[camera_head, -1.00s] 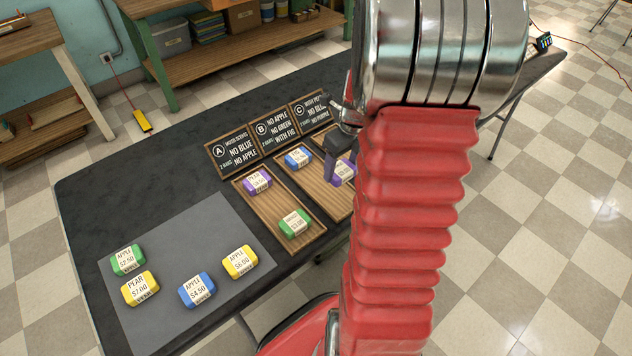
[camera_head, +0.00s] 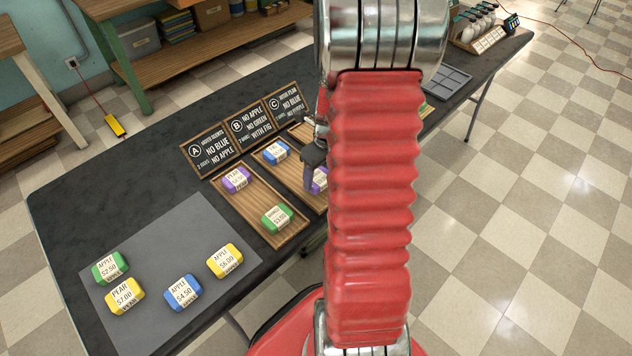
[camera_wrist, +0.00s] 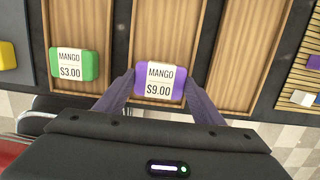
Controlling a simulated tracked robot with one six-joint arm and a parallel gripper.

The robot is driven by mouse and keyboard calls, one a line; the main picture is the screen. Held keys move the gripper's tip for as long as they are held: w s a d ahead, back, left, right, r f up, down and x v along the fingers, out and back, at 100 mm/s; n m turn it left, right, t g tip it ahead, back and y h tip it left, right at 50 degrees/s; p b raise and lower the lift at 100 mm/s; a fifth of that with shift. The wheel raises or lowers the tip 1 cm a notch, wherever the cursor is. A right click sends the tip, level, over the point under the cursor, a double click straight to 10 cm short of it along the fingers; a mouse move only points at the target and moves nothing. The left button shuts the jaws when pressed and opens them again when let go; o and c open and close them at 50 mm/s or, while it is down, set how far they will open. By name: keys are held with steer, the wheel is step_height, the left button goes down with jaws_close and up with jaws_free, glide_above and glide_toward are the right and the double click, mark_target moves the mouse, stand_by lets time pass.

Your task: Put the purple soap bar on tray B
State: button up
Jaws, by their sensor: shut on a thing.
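My gripper (camera_head: 314,176) is shut on a purple soap bar (camera_head: 320,180). In the wrist view the bar (camera_wrist: 159,80) reads MANGO $9.00 and sits between my two fingers (camera_wrist: 160,82). It is at the near end of tray B (camera_head: 292,176), the middle wooden tray, which also shows in the wrist view (camera_wrist: 168,28). I cannot tell whether the bar touches the tray. A blue bar (camera_head: 276,152) lies at tray B's far end. My arm hides part of the bar and trays in the head view.
Tray A (camera_head: 256,199) holds another purple bar (camera_head: 236,180) and a green bar (camera_head: 277,218). Several bars lie on the grey mat (camera_head: 190,225). Sign boards (camera_head: 244,126) stand behind the trays. A grey compartment tray (camera_head: 446,82) is farther right.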

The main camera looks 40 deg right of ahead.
steer(key=shift+f, duration=1.45)
steer(key=o, duration=1.2)
steer(key=shift+o, duration=0.2)
step_height(320, 180, up, 12)
steer(key=s, duration=0.1)
steer(key=shift+s, duration=0.4)
